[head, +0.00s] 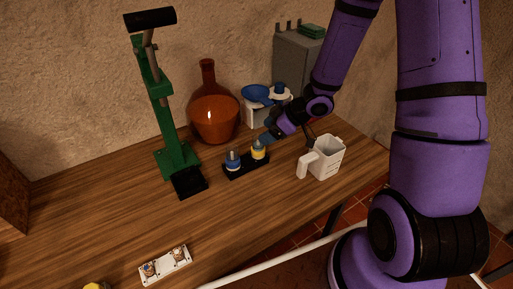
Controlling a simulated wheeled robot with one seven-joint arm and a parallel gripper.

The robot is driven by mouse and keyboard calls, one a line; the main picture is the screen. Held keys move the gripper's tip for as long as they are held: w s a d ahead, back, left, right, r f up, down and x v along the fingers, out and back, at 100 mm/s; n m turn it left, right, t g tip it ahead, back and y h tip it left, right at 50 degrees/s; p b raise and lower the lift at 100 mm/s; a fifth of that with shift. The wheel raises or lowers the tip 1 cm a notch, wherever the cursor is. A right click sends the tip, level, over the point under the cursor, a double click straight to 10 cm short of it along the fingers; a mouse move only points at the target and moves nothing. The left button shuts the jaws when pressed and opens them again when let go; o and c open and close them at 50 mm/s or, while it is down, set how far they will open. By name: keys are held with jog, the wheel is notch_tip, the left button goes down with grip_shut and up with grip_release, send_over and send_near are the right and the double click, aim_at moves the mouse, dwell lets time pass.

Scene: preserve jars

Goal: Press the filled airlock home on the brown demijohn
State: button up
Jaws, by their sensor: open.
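The brown demijohn (214,117) stands upright on the wooden bench toward the wall, and nothing shows in its narrow neck. Two small airlocks stand in a black holder (245,167) in front of it: one with a blue base (233,160) on the left and one with a yellow base (258,150) on the right. Whether either holds liquid is too small to tell. My gripper (268,138) is open, close beside the top of the yellow airlock. I cannot tell whether it touches it. My fingers are small and partly hidden.
A green lever press (159,110) stands left of the demijohn. A white jug (324,158) stands right of the holder, and a scale with a blue pan (258,93) behind. A white block (165,265) with small parts lies at the front. The bench's left middle is clear.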

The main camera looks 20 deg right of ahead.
aim_at(254, 140)
jog(key=shift+d+x, duration=0.25)
jog(key=shift+x, duration=3.25)
jog(key=shift+f, duration=0.15)
jog(key=shift+c, duration=0.2)
jog(key=c, duration=1)
